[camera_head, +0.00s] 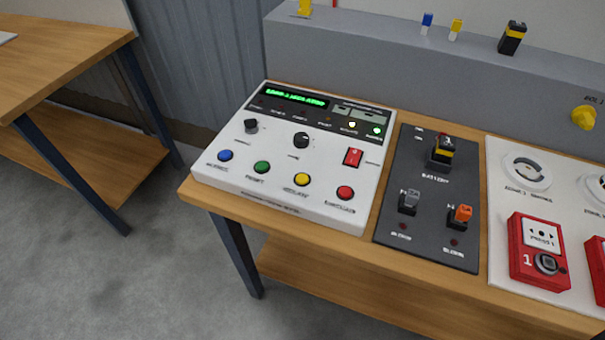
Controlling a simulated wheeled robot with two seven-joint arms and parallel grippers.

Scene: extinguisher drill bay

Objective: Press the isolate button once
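A white control panel (285,155) lies on the wooden bench. Along its front edge is a row of round buttons: a blue button (225,155), a green button (262,167), a yellow button (302,179) and a red button (345,193). The small labels below them are blurred; the one under the yellow button looks most like "isolate", but I cannot read it surely. A green lit display (297,97) is at the panel's top, with lit lamps (352,125) to its lower right. Neither of my grippers is in view.
Right of the panel is a dark plate (390,228) with a battery connector (441,153) and two small plugs. Farther right, red call points (538,250) sit on a white board. A grey ledge (400,68) rises behind. Another wooden table (60,55) stands left.

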